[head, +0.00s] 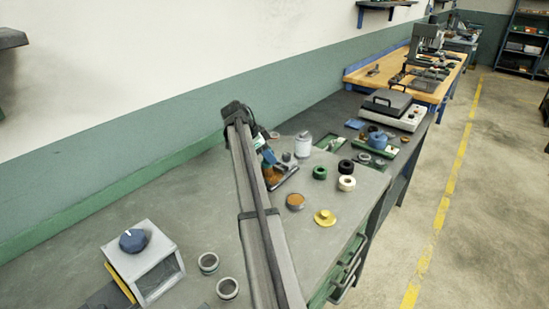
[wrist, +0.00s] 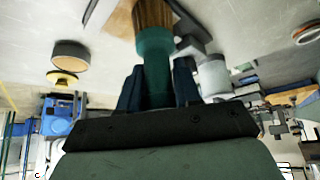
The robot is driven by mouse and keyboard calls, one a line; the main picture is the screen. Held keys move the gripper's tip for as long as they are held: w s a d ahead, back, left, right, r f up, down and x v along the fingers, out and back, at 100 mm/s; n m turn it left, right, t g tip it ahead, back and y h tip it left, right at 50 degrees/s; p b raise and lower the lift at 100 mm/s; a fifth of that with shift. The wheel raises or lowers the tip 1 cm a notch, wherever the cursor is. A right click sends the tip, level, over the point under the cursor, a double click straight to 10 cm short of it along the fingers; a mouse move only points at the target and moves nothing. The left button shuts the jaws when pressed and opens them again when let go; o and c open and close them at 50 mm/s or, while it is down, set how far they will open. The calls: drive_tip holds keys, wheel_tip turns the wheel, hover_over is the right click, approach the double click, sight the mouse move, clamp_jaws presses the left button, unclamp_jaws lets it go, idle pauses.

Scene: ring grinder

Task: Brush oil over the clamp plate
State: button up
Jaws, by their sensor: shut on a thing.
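My gripper (head: 266,153) is shut on a brush; in the wrist view its dark fingers (wrist: 157,88) stand on both sides of the teal handle (wrist: 154,68). The brush's brown bristles (head: 272,176) point down and also show at the top of the wrist view (wrist: 152,14). Under and beside them is a flat plate with a grey edge (head: 288,180), which looks like the clamp plate. My arm hides part of it, and I cannot tell whether the bristles touch it. A round tin (head: 295,201) with orange-brown contents stands just in front.
A grey canister (head: 303,146) stands behind the plate. A yellow flanged part (head: 325,217), a green ring (head: 320,172), a black ring (head: 345,166) and a cream ring (head: 346,183) lie to the right. A box with a blue knob (head: 133,240) and two metal rings (head: 208,263) are front left.

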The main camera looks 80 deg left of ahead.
drive_tip(key=shift+s+a, duration=0.65)
drive_tip(key=shift+a, duration=0.05)
drive_tip(key=shift+d+r, duration=0.1)
drive_tip(key=shift+r, duration=3.95)
drive_tip(key=shift+w, duration=0.15)
